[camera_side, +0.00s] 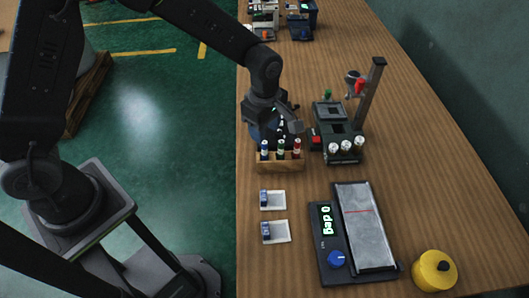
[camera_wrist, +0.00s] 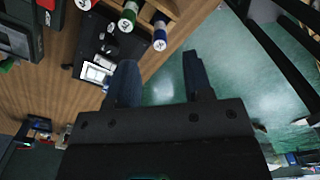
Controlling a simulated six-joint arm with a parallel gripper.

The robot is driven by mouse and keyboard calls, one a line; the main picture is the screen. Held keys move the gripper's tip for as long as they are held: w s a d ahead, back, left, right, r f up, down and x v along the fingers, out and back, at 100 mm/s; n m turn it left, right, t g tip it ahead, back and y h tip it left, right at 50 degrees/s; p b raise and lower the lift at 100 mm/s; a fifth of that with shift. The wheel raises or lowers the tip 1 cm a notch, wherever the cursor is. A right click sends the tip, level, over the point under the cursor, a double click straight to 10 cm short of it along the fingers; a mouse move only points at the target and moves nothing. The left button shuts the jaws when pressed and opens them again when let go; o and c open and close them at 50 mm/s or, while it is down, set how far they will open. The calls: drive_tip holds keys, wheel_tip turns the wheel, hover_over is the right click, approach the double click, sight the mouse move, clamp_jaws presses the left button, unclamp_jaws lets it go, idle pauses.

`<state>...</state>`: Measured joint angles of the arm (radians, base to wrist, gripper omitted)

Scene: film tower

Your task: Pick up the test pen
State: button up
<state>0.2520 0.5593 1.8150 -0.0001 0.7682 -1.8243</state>
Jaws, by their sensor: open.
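Several pens with white ends stand in a wooden rack (camera_side: 282,165) on the table: a blue pen (camera_side: 264,150), a green pen (camera_side: 281,150) and a red pen (camera_side: 297,149). I cannot tell which is the test pen. In the wrist view the green pen (camera_wrist: 128,19) and blue pen (camera_wrist: 160,38) show in the rack at the top, with the red pen cut by the edge. My gripper (camera_wrist: 162,72) is open and empty, with table edge and floor between its fingers. In the side view my gripper (camera_side: 285,125) is just behind the rack, partly hidden.
A dark fixture (camera_side: 330,130) with a post and several white-topped cylinders stands right of the rack. Two small white trays (camera_side: 274,232) with blue pieces, a tilt plate (camera_side: 365,225) with a "0 deg" display, and a yellow pot (camera_side: 434,272) are nearer. The table's right side is clear.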

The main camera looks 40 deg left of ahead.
sight(264, 150)
wheel_tip(264, 150, down, 8)
drive_tip(key=shift+f, duration=0.2)
idle(0.3)
drive_tip(key=shift+c, duration=0.2)
clamp_jaws()
